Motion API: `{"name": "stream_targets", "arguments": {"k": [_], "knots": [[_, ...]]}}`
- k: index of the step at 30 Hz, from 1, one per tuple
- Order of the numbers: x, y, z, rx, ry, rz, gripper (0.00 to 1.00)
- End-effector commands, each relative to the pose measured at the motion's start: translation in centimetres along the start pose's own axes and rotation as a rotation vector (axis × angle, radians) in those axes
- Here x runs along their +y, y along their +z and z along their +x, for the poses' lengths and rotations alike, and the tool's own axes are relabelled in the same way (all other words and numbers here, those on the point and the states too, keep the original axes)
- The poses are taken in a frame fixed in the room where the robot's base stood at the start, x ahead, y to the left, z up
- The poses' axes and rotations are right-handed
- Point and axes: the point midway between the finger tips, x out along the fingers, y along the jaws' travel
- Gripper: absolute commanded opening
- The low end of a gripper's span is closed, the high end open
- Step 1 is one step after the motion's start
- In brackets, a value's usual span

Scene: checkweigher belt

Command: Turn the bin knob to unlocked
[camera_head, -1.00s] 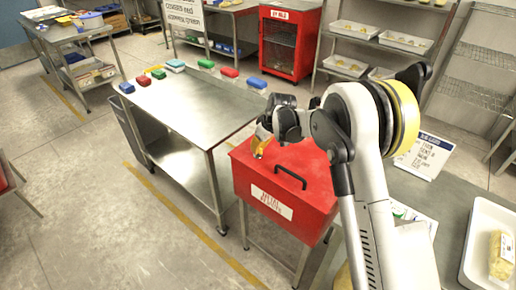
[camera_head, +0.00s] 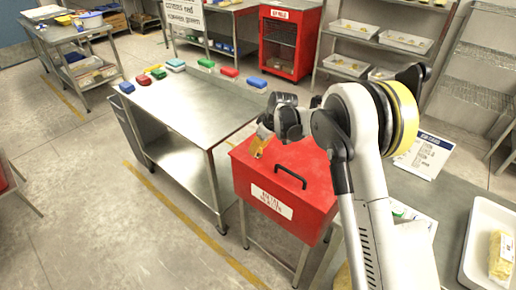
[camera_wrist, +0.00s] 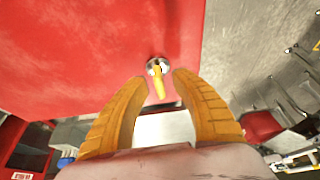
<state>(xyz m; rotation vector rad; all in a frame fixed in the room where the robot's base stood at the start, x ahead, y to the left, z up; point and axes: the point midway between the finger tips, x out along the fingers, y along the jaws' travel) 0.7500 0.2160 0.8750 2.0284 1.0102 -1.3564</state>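The red bin (camera_head: 290,180) stands on a metal frame in the middle of the head view, with a black handle on its lid and a white label on its front. In the wrist view its red surface (camera_wrist: 90,50) fills the upper left. The bin knob (camera_wrist: 158,68) is a round metal piece with a yellow pointer, near that surface's edge. My gripper (camera_wrist: 157,78) has its two yellow fingers open, one on either side of the knob. Whether they touch it cannot be told. In the head view my gripper (camera_head: 258,148) is at the bin's top left corner, hiding the knob.
A steel table (camera_head: 190,105) with several coloured blocks stands left of the bin. A white tray (camera_head: 480,270) with a yellow packet is at the lower right. A red cabinet (camera_head: 290,40) stands behind.

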Motion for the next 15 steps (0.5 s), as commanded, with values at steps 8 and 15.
{"name": "stream_targets", "arguments": {"k": [8, 15], "knots": [[0.0, 0.0, -1.7, 0.001, 0.000, 0.000, 0.32], [0.0, 0.0, -7.0, 0.000, 0.001, 0.002, 0.32]]}}
